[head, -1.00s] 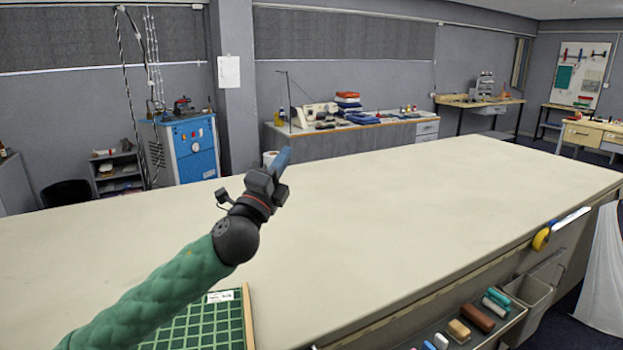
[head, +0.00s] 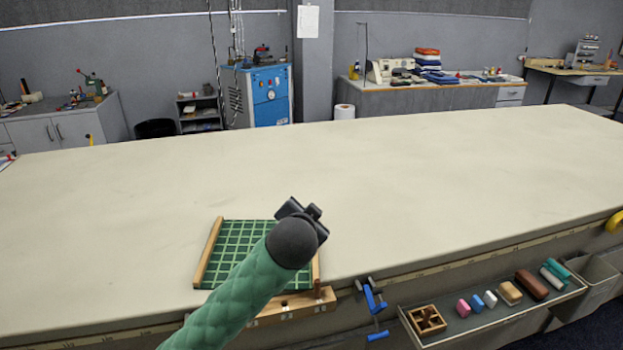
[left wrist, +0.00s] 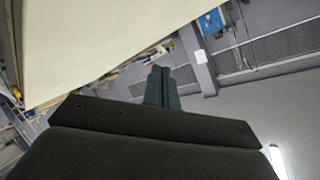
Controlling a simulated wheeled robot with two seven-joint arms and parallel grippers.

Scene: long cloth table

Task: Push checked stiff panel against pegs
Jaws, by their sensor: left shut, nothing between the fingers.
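The checked panel (head: 236,240) is dark green with a pale grid and lies at the table's front edge in the head view. Wooden strips flank it, one at its left side (head: 207,255). My left forearm covers its lower right part. A wooden block (head: 298,305) is at the table edge in front, with a short dark peg (head: 318,289) standing on it; other pegs may be hidden by my arm. My left gripper (head: 306,212) is above the panel's upper right corner, its fingertips hidden in the head view. In the left wrist view its fingers (left wrist: 162,88) are together and empty.
Blue clamps (head: 374,302) are at the table edge right of the block. A tray (head: 470,322) of several coloured blocks and a wooden divided box (head: 427,320) hangs along the front. The cloth table (head: 440,180) is clear beyond and right of the panel.

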